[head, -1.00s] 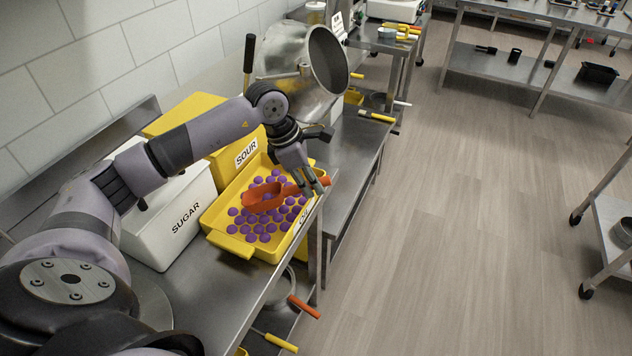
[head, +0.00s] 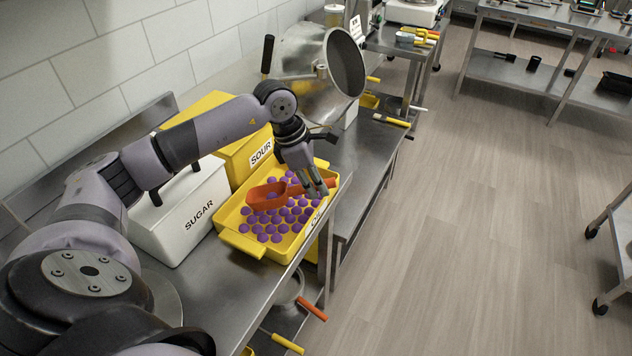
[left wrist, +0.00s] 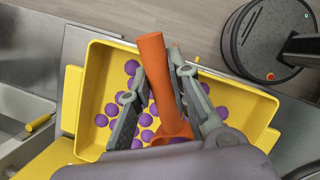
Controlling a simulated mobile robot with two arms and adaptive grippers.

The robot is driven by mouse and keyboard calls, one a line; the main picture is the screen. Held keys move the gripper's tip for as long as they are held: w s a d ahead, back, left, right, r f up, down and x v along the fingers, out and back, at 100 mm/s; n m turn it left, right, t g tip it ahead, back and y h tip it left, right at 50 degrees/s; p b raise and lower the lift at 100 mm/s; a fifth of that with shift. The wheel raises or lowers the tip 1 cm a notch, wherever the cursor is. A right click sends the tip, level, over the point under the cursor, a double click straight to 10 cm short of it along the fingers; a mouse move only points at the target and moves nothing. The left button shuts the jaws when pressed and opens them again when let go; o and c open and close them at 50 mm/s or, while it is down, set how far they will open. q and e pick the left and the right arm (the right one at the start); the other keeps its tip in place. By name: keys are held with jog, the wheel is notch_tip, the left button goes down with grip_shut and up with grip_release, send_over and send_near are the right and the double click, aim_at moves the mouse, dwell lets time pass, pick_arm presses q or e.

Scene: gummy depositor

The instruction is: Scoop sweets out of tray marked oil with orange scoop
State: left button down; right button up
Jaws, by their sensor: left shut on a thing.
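My left gripper (head: 322,189) is shut on the handle of the orange scoop (head: 262,198). The scoop's handle also shows between the fingers in the left wrist view (left wrist: 157,78). The scoop's bowl is over or among the purple sweets (head: 263,238) in the yellow tray (head: 240,243). A purple patch shows inside the bowl, but I cannot tell how many sweets it holds. The tray's front label is mostly hidden or too slanted to read. In the left wrist view, the yellow tray (left wrist: 87,75) surrounds the scoop and fingers. My right gripper is out of view.
A white SUGAR bin (head: 190,235) stands left of the tray, and a yellow SOUR bin (head: 235,155) is behind it. A tilted metal pan (head: 300,60) stands farther back. Orange and yellow handles (head: 312,308) stick out below the bench edge.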

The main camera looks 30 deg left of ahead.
pick_arm(q)
jog(key=shift+w+d+r+g+y+p, duration=0.25)
jog(key=shift+r+y+p, duration=0.1)
jog(key=shift+r+p, duration=1.15)
jog(key=shift+w+d+r+g+y+p, duration=0.15)
jog(key=shift+d+r+g+y+p, duration=0.15)
jog(key=shift+r+p, duration=1.2)
jog(key=shift+w+d+r+g+y+p, duration=0.25)
jog(key=shift+r+y+p, duration=0.1)
jog(key=shift+r+p, duration=1.15)
jog(key=shift+r, duration=0.1)
jog(key=c, duration=2)
grip_release()
grip_shut()
jog(key=shift+s, duration=0.1)
